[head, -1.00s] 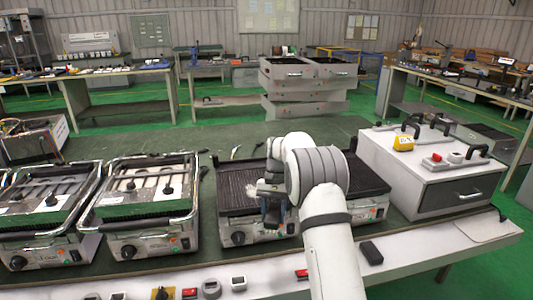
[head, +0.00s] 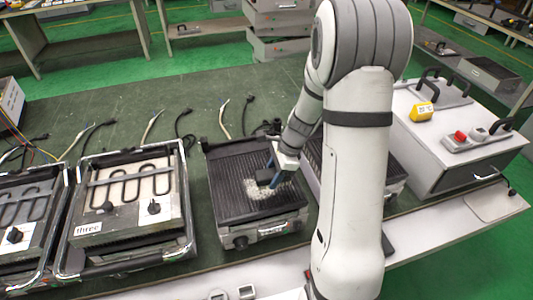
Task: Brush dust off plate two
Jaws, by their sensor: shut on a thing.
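A dark ribbed plate (head: 233,178) on a grey metal grill body lies in the middle of the table. I see no readable number on it. A pale, speckled patch (head: 256,192), which looks like dust, lies on its right front part. My gripper (head: 276,178), with blue fingers, points down over this plate. It is shut on a small dark object (head: 264,177), apparently the brush, low at the patch's upper edge. Its bristles and any contact with the plate are unclear. A second grill (head: 310,160) to the right is mostly hidden by my arm.
An opened grill labelled three (head: 125,195), with an exposed heating coil, stands to the left, with another (head: 28,210) beyond it. Loose cables (head: 185,122) lie behind. The green tabletop behind is mostly clear.

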